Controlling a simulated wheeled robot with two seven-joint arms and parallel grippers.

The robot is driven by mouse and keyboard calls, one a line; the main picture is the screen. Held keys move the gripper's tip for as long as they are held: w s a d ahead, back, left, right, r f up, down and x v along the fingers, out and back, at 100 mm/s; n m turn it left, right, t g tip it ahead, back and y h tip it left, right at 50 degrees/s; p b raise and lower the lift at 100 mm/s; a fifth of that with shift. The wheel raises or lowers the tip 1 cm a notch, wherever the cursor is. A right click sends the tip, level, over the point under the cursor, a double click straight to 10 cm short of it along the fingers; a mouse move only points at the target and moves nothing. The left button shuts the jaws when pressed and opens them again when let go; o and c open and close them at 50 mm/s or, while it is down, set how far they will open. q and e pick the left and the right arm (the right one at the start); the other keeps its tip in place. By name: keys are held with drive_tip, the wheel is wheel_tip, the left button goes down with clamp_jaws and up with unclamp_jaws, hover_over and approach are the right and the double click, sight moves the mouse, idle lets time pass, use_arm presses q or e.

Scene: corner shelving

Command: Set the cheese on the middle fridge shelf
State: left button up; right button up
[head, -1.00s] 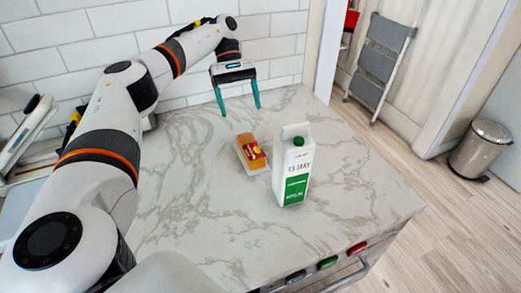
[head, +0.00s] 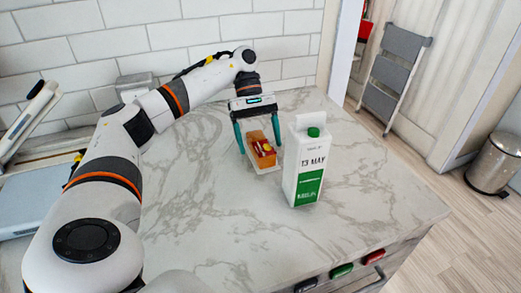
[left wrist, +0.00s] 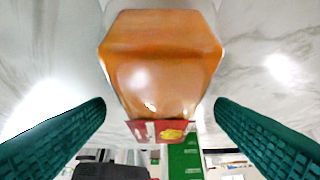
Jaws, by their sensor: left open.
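The cheese (head: 256,144) is an orange block with a red and yellow label on a pale tray, lying on the marble counter. It fills the upper middle of the left wrist view (left wrist: 160,62). My left gripper (head: 259,148) is open, its teal fingers on either side of the cheese, with a gap on both sides in the left wrist view. My right gripper is not in view. No fridge or fridge shelf shows in these views.
A white and green milk carton (head: 306,165) stands upright just right of the cheese. A grey scale-like device (head: 30,195) is at the left. A metal bin (head: 494,163) and a folded step stool (head: 393,72) stand on the floor at right.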

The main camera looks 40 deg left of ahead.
use_arm(q)
drive_tip(key=shift+s+d+f, duration=0.2)
drive_tip(key=shift+d+f, duration=0.2)
drive_tip(key=shift+f, duration=0.15)
drive_tip(key=c, duration=1.4)
